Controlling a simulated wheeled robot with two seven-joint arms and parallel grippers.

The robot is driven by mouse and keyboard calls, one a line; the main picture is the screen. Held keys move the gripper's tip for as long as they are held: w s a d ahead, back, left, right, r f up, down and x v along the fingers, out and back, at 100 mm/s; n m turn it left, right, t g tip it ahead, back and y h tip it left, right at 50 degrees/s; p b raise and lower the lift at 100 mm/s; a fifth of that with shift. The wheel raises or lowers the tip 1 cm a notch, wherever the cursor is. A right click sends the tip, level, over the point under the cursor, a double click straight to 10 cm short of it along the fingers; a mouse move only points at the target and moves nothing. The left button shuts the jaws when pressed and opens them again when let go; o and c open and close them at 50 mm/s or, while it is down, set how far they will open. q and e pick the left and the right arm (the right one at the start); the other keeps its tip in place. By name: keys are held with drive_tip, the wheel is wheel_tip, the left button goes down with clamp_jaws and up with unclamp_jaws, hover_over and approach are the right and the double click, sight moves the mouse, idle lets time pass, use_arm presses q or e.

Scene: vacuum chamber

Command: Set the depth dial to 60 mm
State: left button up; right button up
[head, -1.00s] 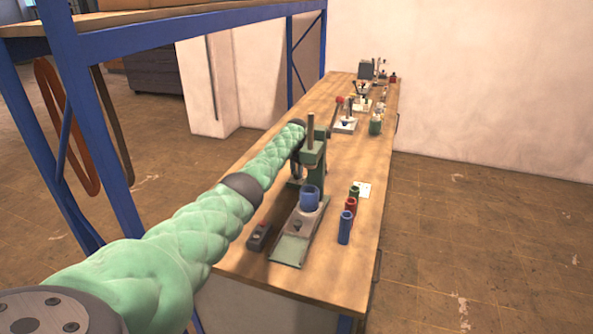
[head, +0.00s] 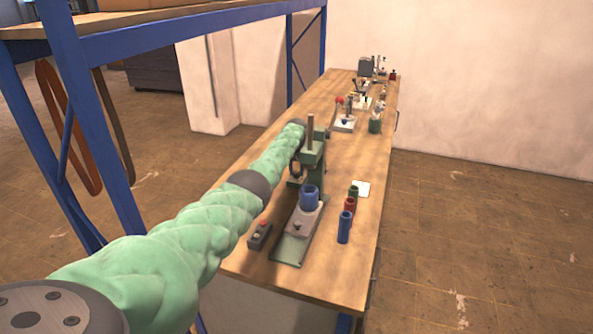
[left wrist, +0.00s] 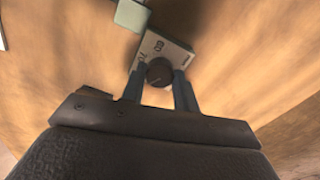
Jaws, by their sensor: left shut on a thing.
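The depth dial (left wrist: 158,72) is a dark round knob on a small light-grey box (left wrist: 165,50) in the left wrist view. The box is marked with "60" and a partly hidden number starting with 7. My left gripper (left wrist: 160,84) is shut on the knob, one finger on each side. The knob's pointer is too small and dark to read. In the head view my left arm reaches to the far side of a green press (head: 314,160), which hides most of the gripper and the dial. My right gripper is not in view.
A blue ring (head: 309,196) sits on the press base. A dark box with a red button (head: 260,235) is left of it. Blue (head: 345,227), red and green cylinders and a white card (head: 361,189) are to its right. More devices stand farther along the bench (head: 315,283).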

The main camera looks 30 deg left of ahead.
sight(297, 172)
use_arm(q)
drive_tip(key=shift+w+r, duration=0.1)
drive_tip(key=shift+r, duration=0.15)
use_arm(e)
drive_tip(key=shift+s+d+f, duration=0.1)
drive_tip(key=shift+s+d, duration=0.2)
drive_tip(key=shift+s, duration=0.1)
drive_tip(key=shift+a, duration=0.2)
use_arm(q)
drive_tip(key=o, duration=0.9)
drive_tip(key=shift+o, duration=0.4)
drive_tip(key=shift+f, duration=0.1)
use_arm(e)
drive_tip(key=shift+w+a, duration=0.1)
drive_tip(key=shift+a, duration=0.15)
use_arm(q)
drive_tip(key=shift+r, duration=0.55)
drive_tip(key=shift+r+b, duration=1.1)
drive_tip(key=shift+r, duration=2.2)
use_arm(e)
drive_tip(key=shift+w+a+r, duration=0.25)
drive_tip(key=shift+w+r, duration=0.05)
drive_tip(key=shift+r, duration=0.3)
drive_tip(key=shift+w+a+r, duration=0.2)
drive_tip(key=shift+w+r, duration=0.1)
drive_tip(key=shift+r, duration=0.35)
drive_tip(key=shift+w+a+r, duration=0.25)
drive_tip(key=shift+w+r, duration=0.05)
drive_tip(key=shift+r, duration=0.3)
